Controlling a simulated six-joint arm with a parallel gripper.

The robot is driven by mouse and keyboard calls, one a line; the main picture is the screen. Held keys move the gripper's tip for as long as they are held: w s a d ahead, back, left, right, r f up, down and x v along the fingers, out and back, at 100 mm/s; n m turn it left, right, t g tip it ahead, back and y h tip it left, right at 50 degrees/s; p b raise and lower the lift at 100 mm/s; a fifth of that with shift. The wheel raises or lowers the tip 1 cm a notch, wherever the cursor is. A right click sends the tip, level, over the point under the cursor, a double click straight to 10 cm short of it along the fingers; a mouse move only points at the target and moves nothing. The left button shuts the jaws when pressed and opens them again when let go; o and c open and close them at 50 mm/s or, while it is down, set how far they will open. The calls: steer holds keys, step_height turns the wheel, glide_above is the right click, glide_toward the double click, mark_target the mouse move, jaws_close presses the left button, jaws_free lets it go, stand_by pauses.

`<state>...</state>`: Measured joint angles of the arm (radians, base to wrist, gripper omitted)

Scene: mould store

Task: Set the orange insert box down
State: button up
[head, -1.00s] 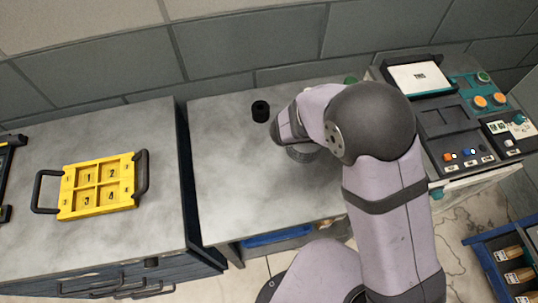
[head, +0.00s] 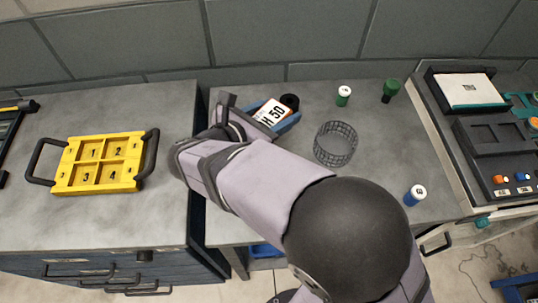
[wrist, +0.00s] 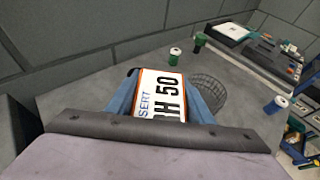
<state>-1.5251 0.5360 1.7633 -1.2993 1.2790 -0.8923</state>
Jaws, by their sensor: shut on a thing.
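The orange insert box (head: 269,111) shows mostly as a white label reading "H 50" with thin orange edges. In the wrist view the box (wrist: 160,98) sits between two blue fingers, with part of the word "INSERT" readable. My gripper (head: 274,114) is shut on it over the left part of the middle bench, near the black cylinder (head: 290,101). The lower part of the box is hidden, and I cannot tell whether it touches the bench top.
A round wire basket (head: 335,145) stands right of the box on the middle bench (head: 378,150). Green containers (head: 343,96) stand behind and a blue one (head: 414,195) at the front right. The yellow numbered tray (head: 98,162) lies on the left bench. A control console is at right.

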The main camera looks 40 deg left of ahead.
mark_target(278, 146)
steer(key=shift+f+p, duration=0.55)
steer(key=shift+f, duration=4.4)
steer(key=shift+f, duration=0.25)
steer(key=o, duration=1.3)
steer(key=shift+o, duration=0.2)
steer(key=shift+r, duration=0.1)
steer(key=shift+r, duration=0.2)
steer(key=shift+s, duration=0.35)
steer(key=b+v, duration=0.2)
steer(key=v, duration=0.9)
steer(key=shift+s+r, duration=0.1)
steer(key=shift+r, duration=0.05)
